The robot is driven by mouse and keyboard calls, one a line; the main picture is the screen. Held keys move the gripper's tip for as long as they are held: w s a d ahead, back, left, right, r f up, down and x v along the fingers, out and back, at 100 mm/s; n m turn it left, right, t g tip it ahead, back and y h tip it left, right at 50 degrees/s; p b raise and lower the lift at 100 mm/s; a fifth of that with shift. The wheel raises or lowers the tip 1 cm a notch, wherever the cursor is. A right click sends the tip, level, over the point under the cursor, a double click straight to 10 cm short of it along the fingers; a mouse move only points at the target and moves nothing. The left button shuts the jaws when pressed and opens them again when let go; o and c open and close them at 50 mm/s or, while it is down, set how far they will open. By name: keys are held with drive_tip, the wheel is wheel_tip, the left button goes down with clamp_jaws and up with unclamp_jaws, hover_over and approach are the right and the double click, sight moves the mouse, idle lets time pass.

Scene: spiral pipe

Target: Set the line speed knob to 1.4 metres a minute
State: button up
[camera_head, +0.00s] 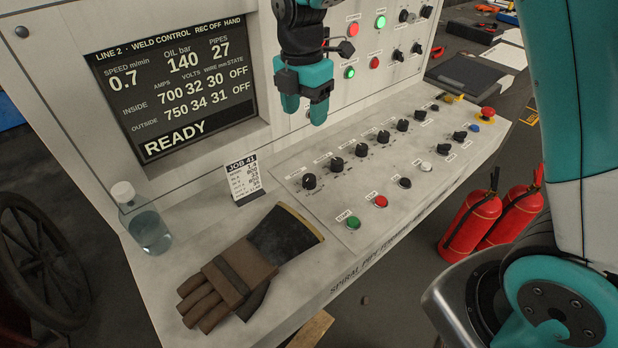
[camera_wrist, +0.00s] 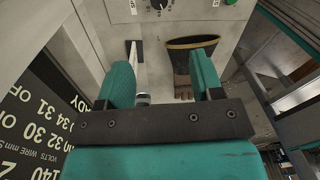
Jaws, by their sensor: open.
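A row of several black knobs runs along the console's sloping panel in the head view. The nearest knob (camera_head: 309,181) stands at the left end, just right of the job card; its label is too small to read. The display (camera_head: 172,88) shows speed 0.7 m/min and READY. My gripper (camera_head: 305,108) is open and empty, in the air above the panel, up and behind the nearest knobs, apart from them. In the wrist view my gripper (camera_wrist: 163,78) has its fingers spread, and one black knob (camera_wrist: 158,4) shows at the top edge.
The job card (camera_head: 243,180) stands on the ledge. Brown gloves (camera_head: 228,285) lie at the front left, and a clear bottle (camera_head: 148,228) stands at the left. Green (camera_head: 353,223) and red (camera_head: 380,201) buttons sit in front of the knobs. Fire extinguishers (camera_head: 470,220) stand right of the console.

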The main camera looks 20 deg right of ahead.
sight(309, 177)
drive_tip(key=f, duration=0.6)
drive_tip(key=f+p, duration=0.1)
drive_tip(key=f, duration=0.4)
drive_tip(key=f+p, duration=0.1)
drive_tip(key=f, duration=0.5)
drive_tip(key=shift+s+d+f, duration=0.25)
drive_tip(key=shift+d+f, duration=0.05)
drive_tip(key=shift+f, duration=0.05)
drive_tip(key=c, duration=0.9)
